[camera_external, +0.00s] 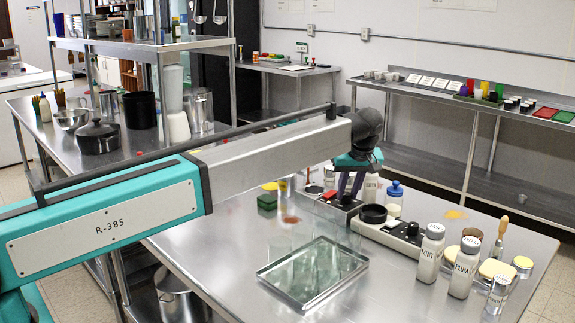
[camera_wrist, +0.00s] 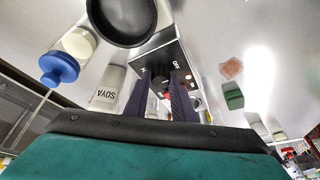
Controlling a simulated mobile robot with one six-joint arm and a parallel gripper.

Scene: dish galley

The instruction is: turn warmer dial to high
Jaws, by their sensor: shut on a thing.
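The warmer (camera_external: 337,208) is a small box with a dark top panel on the steel table, below my gripper (camera_external: 347,190). In the wrist view its black panel (camera_wrist: 158,54) carries white markings, with OFF readable at the right. My gripper, also in the wrist view (camera_wrist: 164,80), points down at the panel with both dark fingers around the small dark dial (camera_wrist: 161,82). It is shut on the dial. The fingers hide much of the dial, so its pointer setting cannot be read.
A black round dish (camera_external: 373,214) stands close right of the warmer. A white unit with knobs (camera_external: 404,233), labelled bottles (camera_external: 431,252) and a blue-capped jar (camera_external: 394,192) crowd the right. A green block (camera_external: 267,202) sits left.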

